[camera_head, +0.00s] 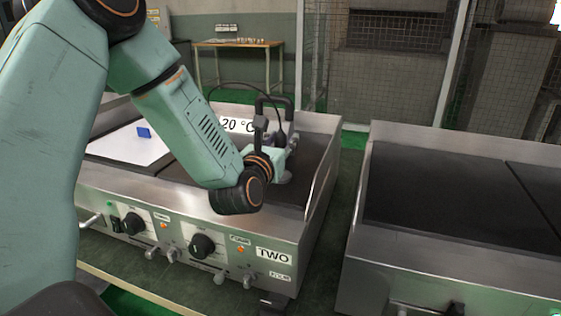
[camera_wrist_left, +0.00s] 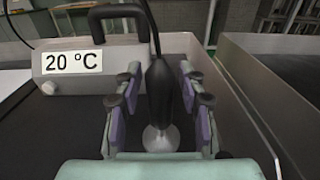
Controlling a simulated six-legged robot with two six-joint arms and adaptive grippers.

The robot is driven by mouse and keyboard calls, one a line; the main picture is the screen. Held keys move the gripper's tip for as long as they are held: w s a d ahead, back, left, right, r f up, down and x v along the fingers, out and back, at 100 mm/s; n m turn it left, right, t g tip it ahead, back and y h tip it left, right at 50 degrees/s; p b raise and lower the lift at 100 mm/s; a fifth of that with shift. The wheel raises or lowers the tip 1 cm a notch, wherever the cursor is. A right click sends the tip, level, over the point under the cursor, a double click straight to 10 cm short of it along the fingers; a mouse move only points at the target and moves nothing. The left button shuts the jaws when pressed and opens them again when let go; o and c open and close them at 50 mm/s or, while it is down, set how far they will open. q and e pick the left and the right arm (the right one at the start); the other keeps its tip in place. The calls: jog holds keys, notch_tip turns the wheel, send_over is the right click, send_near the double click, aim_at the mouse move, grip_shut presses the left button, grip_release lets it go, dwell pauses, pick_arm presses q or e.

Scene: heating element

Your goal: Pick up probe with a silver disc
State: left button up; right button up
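The probe (camera_wrist_left: 160,95) has a black handle, a cable rising from its top and a silver disc (camera_wrist_left: 160,138) at its lower end. It stands upright on the dark griddle plate in the left wrist view. My left gripper (camera_wrist_left: 158,92) is open, with its fingers on either side of the probe and visible gaps between. In the head view my left gripper (camera_head: 272,150) is over the right part of the griddle marked TWO, and my arm partly hides it and the probe. My right gripper is not in view.
A grey meter box (camera_wrist_left: 85,75) reading 20 °C, with a black handle, stands behind and left of the probe. The griddle's raised metal side wall (camera_wrist_left: 225,95) is close on the right. A blue block (camera_head: 144,133) lies on a white sheet (camera_head: 125,147) at the left. Another griddle (camera_head: 440,190) stands right.

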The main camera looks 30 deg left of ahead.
pick_arm(q)
grip_shut()
jog(key=shift+r, duration=0.1)
dwell(0.3)
notch_tip(320, 180, up, 9)
jog(key=p, duration=0.3)
jog(key=shift+f, duration=0.2)
jog(key=shift+r, duration=0.6)
